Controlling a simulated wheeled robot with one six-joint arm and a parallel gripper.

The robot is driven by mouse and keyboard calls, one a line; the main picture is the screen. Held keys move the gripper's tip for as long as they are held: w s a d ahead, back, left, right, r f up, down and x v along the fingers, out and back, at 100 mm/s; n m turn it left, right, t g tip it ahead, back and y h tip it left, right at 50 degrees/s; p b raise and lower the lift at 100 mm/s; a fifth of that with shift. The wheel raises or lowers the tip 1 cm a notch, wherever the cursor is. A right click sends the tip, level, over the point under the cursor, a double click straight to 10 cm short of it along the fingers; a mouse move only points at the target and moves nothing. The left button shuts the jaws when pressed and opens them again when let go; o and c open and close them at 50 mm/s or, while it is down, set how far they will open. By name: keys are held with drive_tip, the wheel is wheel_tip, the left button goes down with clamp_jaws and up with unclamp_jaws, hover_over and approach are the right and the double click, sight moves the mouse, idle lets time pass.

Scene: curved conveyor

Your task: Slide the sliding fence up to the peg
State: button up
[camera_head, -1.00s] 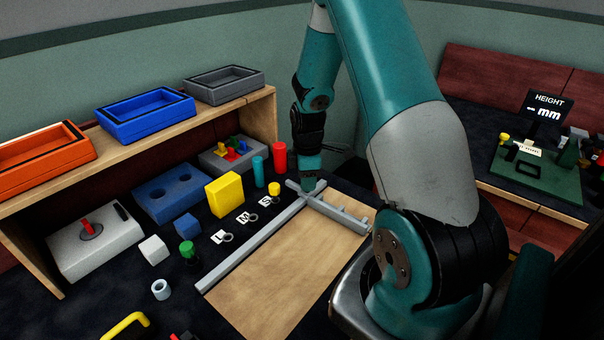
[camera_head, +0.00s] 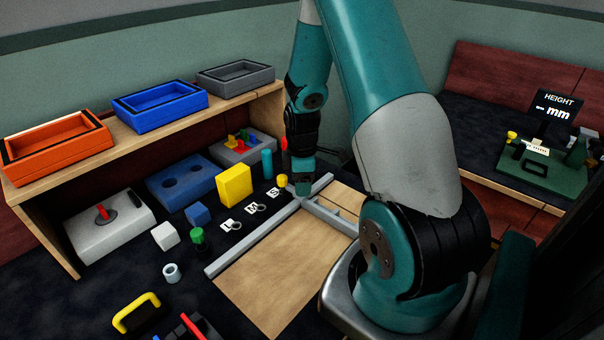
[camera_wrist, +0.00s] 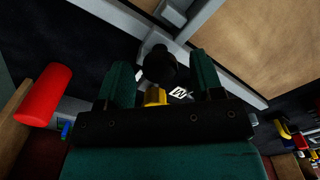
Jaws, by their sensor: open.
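The sliding fence (camera_head: 332,219) is a grey bar lying across the wooden board, its left end at the grey rail (camera_head: 245,244). In the wrist view the fence (camera_wrist: 201,20) runs down to a black knob (camera_wrist: 158,66). My gripper (camera_wrist: 164,68) is open, its two green fingers on either side of that knob; I cannot tell whether they touch it. In the head view my gripper (camera_head: 304,189) is over the rail end of the fence, partly hidden by my wrist. I cannot make out the peg with certainty.
The wooden board (camera_head: 270,275) is bare on the near side of the fence. Left of the rail stand a yellow block (camera_head: 234,186), a yellow cylinder (camera_head: 282,181), a green-topped piece (camera_head: 197,237) and label cards (camera_head: 252,208). A red cylinder (camera_wrist: 45,95) shows in the wrist view.

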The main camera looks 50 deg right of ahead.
wheel_tip(320, 180, up, 17)
drive_tip(key=shift+r+p, duration=0.2)
drive_tip(key=shift+p, duration=0.25)
idle(0.4)
drive_tip(key=s+a+r+t+y+p, duration=0.1)
drive_tip(key=a+r, duration=0.2)
drive_tip(key=a, duration=0.7)
drive_tip(key=s+a+r+y+p, duration=0.1)
drive_tip(key=a+r, duration=0.3)
drive_tip(key=a, duration=0.6)
drive_tip(key=s+a+r+m+g+y+p, duration=0.1)
drive_tip(key=s+a+r+y, duration=0.1)
drive_tip(key=s+a, duration=1.1)
drive_tip(key=shift+s+a+r+m, duration=0.2)
drive_tip(key=shift+a+r+m, duration=0.15)
drive_tip(key=shift+r, duration=0.45)
